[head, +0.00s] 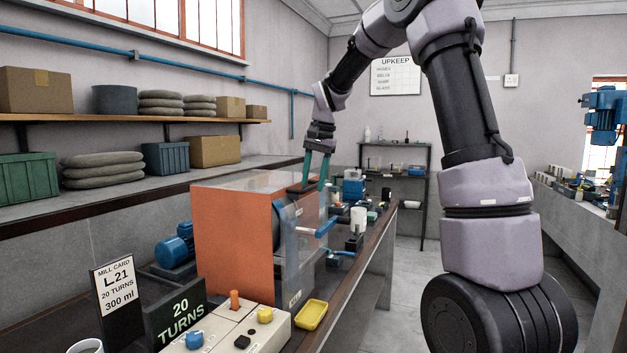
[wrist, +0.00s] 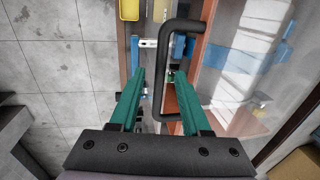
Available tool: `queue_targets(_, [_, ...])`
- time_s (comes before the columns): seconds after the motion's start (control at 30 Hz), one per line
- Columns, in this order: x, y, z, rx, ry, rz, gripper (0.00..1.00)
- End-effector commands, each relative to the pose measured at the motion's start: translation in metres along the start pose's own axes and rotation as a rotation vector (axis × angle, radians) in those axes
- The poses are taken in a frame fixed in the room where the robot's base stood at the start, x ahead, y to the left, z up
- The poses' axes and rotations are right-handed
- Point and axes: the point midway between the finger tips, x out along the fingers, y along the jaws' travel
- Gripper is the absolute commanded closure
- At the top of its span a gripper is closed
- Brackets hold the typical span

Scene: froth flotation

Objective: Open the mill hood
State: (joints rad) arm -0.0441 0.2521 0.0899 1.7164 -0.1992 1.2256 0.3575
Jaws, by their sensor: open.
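The mill hood is a box with an orange side panel (head: 232,240) and clear panels, standing on the bench; it looks closed. Its clear panel also fills the right of the wrist view (wrist: 245,75). A dark U-shaped handle (wrist: 163,75) shows in the wrist view. My gripper (head: 315,184) points down at the hood's far top edge in the head view. Its green fingers (wrist: 160,74) are open, with the handle's long bar between them, closer to the right finger. Whether a finger touches the handle I cannot tell. The mill inside is partly hidden by the orange panel.
A yellow tray (head: 311,314) and a control box (head: 225,330) with knobs stand in front of the hood. A blue motor (head: 175,250) sits left of it. Small items crowd the bench behind. The floor (head: 400,290) right of the bench is clear.

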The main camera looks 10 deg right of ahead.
Motion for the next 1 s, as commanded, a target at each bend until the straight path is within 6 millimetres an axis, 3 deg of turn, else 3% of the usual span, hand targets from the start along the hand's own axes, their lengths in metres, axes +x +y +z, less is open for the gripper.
queue_targets(0.07, [-0.0002,0.0,0.0,0.0,0.0,0.0,0.53])
queue_targets(0.2, [-0.0004,0.0,-0.0001,0.0,0.0,0.0,1.0])
queue_targets(1.0, [-0.0011,-0.0001,-0.0003,0.0,0.001,-0.001,1.0])
